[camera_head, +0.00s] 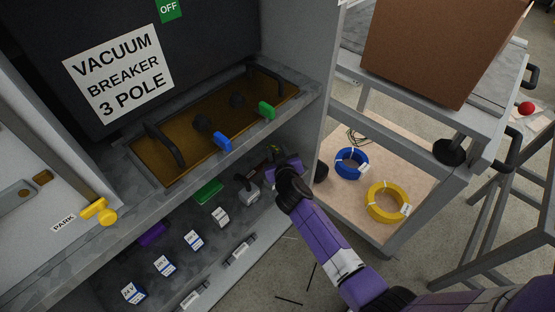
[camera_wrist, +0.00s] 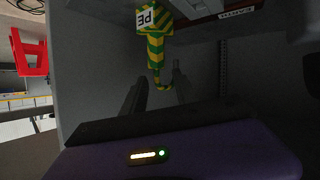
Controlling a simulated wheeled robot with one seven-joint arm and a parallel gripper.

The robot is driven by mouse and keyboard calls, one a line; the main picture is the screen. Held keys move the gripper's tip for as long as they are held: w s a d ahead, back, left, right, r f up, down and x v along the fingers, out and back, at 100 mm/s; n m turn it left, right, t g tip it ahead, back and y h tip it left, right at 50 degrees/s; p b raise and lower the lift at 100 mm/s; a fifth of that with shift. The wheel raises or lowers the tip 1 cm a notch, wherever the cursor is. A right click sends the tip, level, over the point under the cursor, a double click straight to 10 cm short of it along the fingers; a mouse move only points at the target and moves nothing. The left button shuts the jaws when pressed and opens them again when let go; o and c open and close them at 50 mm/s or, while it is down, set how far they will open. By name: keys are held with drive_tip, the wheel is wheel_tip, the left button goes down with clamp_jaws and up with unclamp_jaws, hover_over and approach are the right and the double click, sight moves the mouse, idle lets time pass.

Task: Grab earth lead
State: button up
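The earth lead (camera_wrist: 156,50) shows in the wrist view as a green-and-yellow striped piece with a white PE label at its top. It hangs downward and its lower end curves. My gripper (camera_wrist: 156,90) is open, with one dark finger to each side of the lead's lower end. I cannot tell whether either finger touches it. In the head view my gripper (camera_head: 280,168) reaches into the lower right of the cabinet, below the breaker shelf. The lead is too small and covered there to make out clearly.
The cabinet's right side wall (camera_head: 310,65) stands close to my arm. The breaker shelf edge (camera_head: 225,150) lies above the gripper. Small labelled boxes (camera_head: 193,240) sit on the cabinet's lower level. A cart with a blue coil (camera_head: 351,163) and a yellow coil (camera_head: 386,202) stands to the right.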

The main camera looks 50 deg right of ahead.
drive_tip(key=shift+w+d+f, duration=0.35)
drive_tip(key=shift+w, duration=0.2)
clamp_jaws()
drive_tip(key=shift+r, duration=0.15)
